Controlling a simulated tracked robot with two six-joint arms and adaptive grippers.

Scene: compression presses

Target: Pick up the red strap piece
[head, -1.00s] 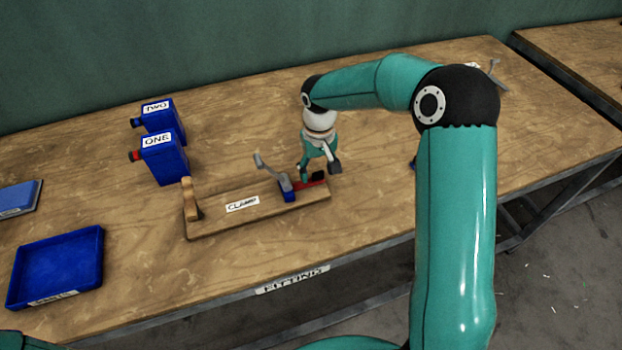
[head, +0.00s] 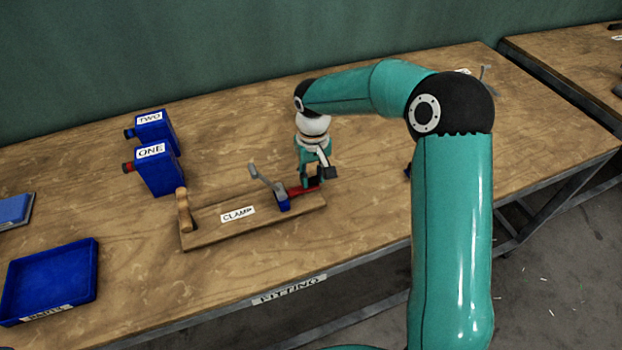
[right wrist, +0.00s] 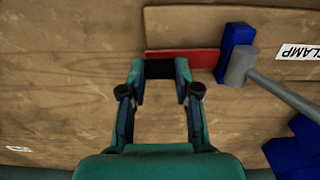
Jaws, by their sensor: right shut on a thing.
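The red strap piece (head: 298,191) lies at the right end of the wooden clamp board (head: 215,232), beside the blue block with the grey lever (head: 265,180). It also shows in the right wrist view (right wrist: 196,58), running along the board to the blue block (right wrist: 236,48). Its dark end sits between the fingers of my right gripper (right wrist: 160,72). In the head view my right gripper (head: 314,182) is down at the board's right end, shut on the strap piece and partly hiding it. My left gripper is not in view.
Two blue boxes labelled ONE (head: 158,172) and TWO (head: 158,130) stand behind the board. A blue tray (head: 90,262) lies at the front left. The table right of the board is mostly clear.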

